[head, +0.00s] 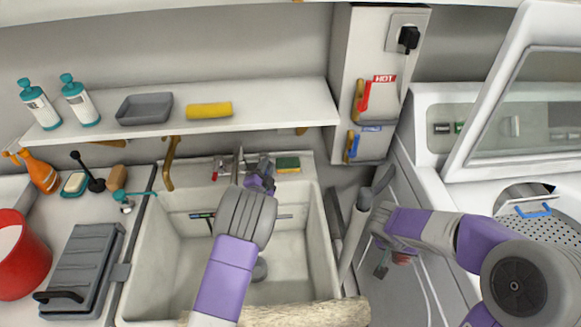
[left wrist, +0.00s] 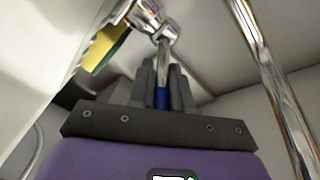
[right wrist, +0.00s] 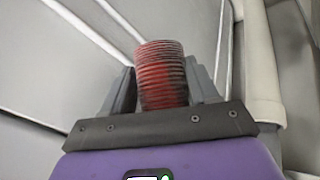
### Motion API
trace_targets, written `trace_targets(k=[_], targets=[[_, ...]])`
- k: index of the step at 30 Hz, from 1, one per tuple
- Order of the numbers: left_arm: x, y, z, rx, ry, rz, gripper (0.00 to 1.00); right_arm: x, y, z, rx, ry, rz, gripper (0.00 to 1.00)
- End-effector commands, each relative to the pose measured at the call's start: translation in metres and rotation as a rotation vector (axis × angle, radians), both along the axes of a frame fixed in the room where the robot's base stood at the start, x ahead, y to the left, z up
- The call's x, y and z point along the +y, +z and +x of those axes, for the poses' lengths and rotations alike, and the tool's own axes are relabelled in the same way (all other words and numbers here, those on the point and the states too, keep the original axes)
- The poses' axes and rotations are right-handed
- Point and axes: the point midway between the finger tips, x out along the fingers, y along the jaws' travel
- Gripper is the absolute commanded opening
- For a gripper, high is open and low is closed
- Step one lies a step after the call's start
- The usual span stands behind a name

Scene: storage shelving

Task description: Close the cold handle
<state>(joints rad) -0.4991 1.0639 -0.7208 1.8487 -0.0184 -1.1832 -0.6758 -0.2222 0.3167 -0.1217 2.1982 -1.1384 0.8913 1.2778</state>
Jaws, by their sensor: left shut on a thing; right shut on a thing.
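The cold handle is a metal lever with a blue grip (left wrist: 161,98) in the left wrist view. It runs up to the chrome faucet (left wrist: 143,14). My left gripper (left wrist: 161,82) is shut on the blue grip, one finger on each side. In the head view the left gripper (head: 262,180) is at the faucet on the sink's back edge and hides most of the handle. My right gripper (right wrist: 163,85) is low beside the sink's right side, shut on a red and black ribbed cylinder (right wrist: 162,72). The cylinder shows only as a small red patch in the head view (head: 402,258).
The sink basin (head: 140,285) lies below my left arm. A red-tipped lever (head: 215,175) is left of the faucet, a sponge (head: 288,165) right of it. A box with red (head: 364,95) and blue (head: 353,147) handles hangs above. A white machine (head: 425,95) stands right.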

Motion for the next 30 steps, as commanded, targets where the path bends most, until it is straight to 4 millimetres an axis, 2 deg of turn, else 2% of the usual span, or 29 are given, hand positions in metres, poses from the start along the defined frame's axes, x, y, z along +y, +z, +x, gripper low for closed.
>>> trace_targets(k=[14,15,18,30], targets=[[0.0014,0.0020,0.0001,-0.004,-0.039,0.000,0.00,-0.0017,-0.0017,-0.0010,-0.001,-0.004,0.000,0.24],[0.0014,0.0020,0.0001,-0.004,-0.039,-0.001,0.25,-0.0017,-0.0017,-0.0010,-0.001,-0.004,0.000,0.24],[0.0012,0.0016,0.0000,-0.003,-0.038,0.000,0.40,-0.0016,-0.0018,-0.0009,-0.001,-0.004,0.000,0.24],[0.0018,0.0006,-0.0059,0.001,-0.038,0.000,0.40,-0.0016,-0.0002,-0.0009,-0.001,-0.004,0.000,0.24]])
